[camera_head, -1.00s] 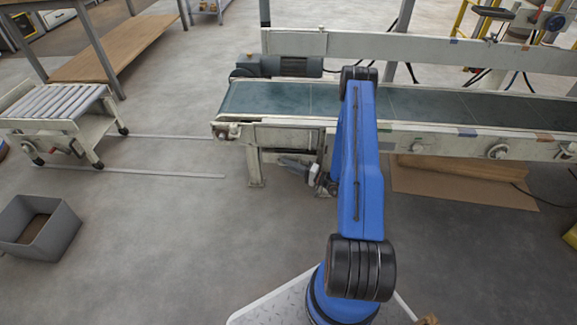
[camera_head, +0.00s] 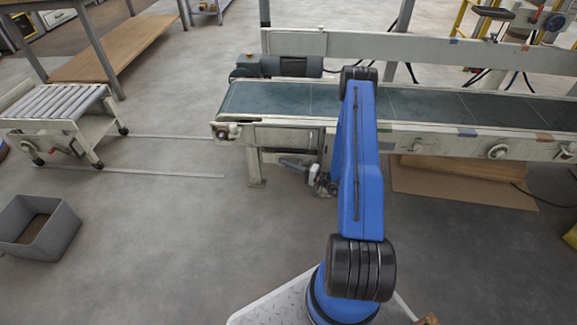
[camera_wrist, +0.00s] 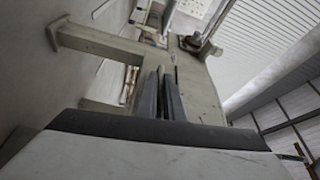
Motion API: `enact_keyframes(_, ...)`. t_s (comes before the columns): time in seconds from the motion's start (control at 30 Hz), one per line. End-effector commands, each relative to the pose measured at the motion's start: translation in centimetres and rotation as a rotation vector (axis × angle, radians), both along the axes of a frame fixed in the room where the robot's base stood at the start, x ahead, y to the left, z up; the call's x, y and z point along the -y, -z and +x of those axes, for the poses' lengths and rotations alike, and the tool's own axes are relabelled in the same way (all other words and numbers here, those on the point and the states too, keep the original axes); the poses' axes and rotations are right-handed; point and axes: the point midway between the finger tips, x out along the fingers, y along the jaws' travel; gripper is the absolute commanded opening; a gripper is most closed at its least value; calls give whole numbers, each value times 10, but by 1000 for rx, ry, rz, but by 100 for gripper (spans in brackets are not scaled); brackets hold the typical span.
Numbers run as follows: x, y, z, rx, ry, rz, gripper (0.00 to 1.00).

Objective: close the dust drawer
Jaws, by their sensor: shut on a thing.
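My gripper (camera_head: 283,160) is low under the left end of the conveyor, close to its leg, with its fingers pointing left. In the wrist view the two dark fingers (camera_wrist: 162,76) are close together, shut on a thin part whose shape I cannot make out. The fingertips are in front of a beige frame post of the machine. I cannot tell the dust drawer apart for sure in either view. My blue arm hides part of the space under the belt.
The conveyor (camera_head: 270,98) with its green belt spans the back. A beige leg (camera_head: 255,167) stands left of my gripper. A roller table (camera_head: 62,103) and a grey bin (camera_head: 62,235) stand at the left. A brown board (camera_head: 450,188) lies under the conveyor at right.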

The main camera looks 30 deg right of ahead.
Motion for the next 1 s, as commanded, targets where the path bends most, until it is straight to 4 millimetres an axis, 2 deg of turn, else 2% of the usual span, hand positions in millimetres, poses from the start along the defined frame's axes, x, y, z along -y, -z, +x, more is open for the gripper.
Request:
enact_keyframes(0.67,2,1,1,-1,2,-1,0)
enact_keyframes(0.9,21,1,30,0,1,-2,0)
enact_keyframes(1.0,25,1,36,-2,2,0,0)
